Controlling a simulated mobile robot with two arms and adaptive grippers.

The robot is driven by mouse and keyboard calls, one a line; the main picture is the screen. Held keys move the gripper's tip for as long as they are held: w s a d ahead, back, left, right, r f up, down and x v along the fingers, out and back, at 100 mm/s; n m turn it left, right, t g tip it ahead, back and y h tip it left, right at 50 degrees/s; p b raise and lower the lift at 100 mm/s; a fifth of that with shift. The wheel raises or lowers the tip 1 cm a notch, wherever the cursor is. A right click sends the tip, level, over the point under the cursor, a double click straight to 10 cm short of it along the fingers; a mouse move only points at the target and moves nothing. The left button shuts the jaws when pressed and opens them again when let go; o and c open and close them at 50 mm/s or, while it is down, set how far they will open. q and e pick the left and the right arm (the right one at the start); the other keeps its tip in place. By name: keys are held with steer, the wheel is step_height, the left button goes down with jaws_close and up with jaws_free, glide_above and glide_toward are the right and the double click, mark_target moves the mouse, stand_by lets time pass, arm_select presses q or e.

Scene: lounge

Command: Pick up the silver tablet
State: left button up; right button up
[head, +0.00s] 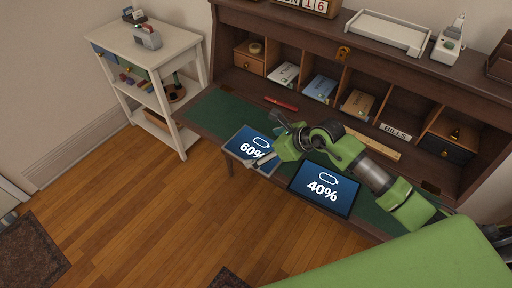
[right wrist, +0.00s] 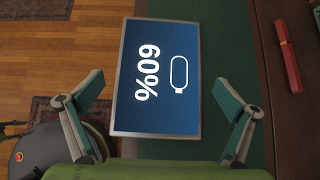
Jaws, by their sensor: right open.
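The silver tablet (head: 236,146) has a pale metal frame and a blue screen reading 60%. It lies at the front edge of the desk's green mat, partly hidden in the head view by my right gripper (head: 268,147). In the right wrist view the silver tablet (right wrist: 157,75) lies ahead, with the spread fingers of my right gripper (right wrist: 162,100) on either side of its near end. The gripper is open and empty; I cannot tell its exact height over the tablet. My left gripper is not in view.
A dark-framed tablet (head: 324,188) reading 40% lies right of the silver one. A red pen-like object (head: 281,104) and a wooden ruler (head: 372,142) lie behind. Desk cubbies (head: 357,104) hold boxes. A white cart (head: 150,50) stands left; the wooden floor (head: 130,210) in front is open.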

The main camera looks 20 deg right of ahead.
steer(key=shift+w+a+f, duration=0.2)
steer(key=shift+w+f, duration=0.05)
steer(key=shift+f, duration=0.1)
steer(key=c, duration=1.2)
steer(key=shift+r, duration=0.1)
steer(key=shift+r, duration=0.6)
steer(key=s+d+r+b, duration=0.2)
steer(key=s+r+b, duration=0.1)
steer(key=s+r, duration=0.8)
steer(key=s, duration=0.3)
steer(key=shift+d+r+b, duration=0.15)
steer(key=shift+r+b, duration=0.2)
steer(key=shift+r, duration=0.05)
